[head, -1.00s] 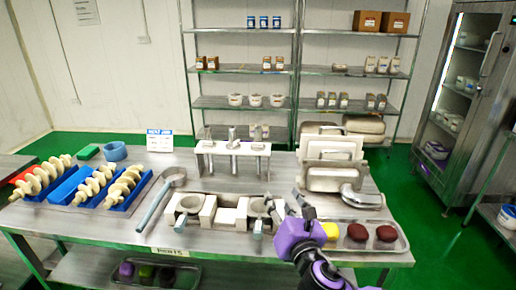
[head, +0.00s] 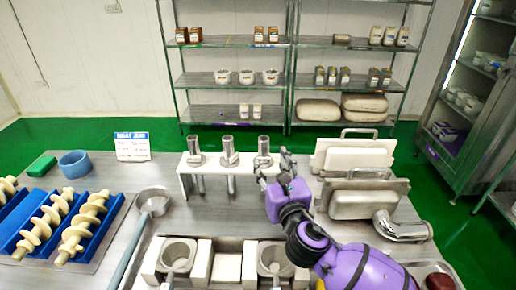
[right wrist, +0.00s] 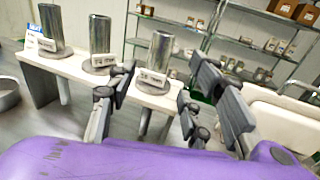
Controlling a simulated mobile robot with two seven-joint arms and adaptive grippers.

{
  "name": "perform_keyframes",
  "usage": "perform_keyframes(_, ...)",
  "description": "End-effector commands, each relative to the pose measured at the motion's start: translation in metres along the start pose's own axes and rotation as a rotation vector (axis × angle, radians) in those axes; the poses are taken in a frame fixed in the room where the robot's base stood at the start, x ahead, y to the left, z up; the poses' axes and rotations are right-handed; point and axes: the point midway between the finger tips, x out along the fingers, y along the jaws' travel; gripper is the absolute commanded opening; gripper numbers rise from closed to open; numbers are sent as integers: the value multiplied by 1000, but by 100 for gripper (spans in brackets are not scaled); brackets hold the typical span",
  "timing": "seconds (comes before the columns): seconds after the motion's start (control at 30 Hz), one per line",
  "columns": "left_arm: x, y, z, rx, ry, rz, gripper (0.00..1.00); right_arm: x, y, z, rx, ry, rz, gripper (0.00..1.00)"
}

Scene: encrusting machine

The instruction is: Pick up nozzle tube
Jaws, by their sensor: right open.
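Several metal parts stand upright on a white stand (head: 208,172); the nozzle tubes appear to be the left tube (head: 194,145), the middle tube (head: 228,146) and the right tube (head: 264,146). My right gripper (head: 274,168) is open and empty, just in front of and slightly right of the right tube. In the right wrist view the right tube (right wrist: 159,52) shows beyond and between the spread fingers (right wrist: 160,92), apart from them. The middle tube (right wrist: 100,36) and left tube (right wrist: 51,24) stand to its left. My left gripper is not in view.
White plates with metal handles (head: 355,153) stand close right of my gripper. A ladle-like metal part (head: 152,203) lies left. A tray with cups and white blocks (head: 228,266) is in front. Blue trays with cream screws (head: 85,225) lie far left.

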Motion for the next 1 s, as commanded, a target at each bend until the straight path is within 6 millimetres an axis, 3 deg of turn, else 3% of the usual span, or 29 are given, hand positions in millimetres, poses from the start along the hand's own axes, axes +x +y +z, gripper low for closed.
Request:
perform_keyframes(0.23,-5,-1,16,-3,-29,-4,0,23,0,0,0,0,0,47)
perform_keyframes(0.6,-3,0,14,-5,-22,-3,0,72,2,-2,1,1,0,47)
perform_keyframes(0.9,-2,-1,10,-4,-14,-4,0,78,2,-2,1,1,0,47)
perform_keyframes(1.0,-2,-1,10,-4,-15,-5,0,78,2,-2,1,1,0,35)
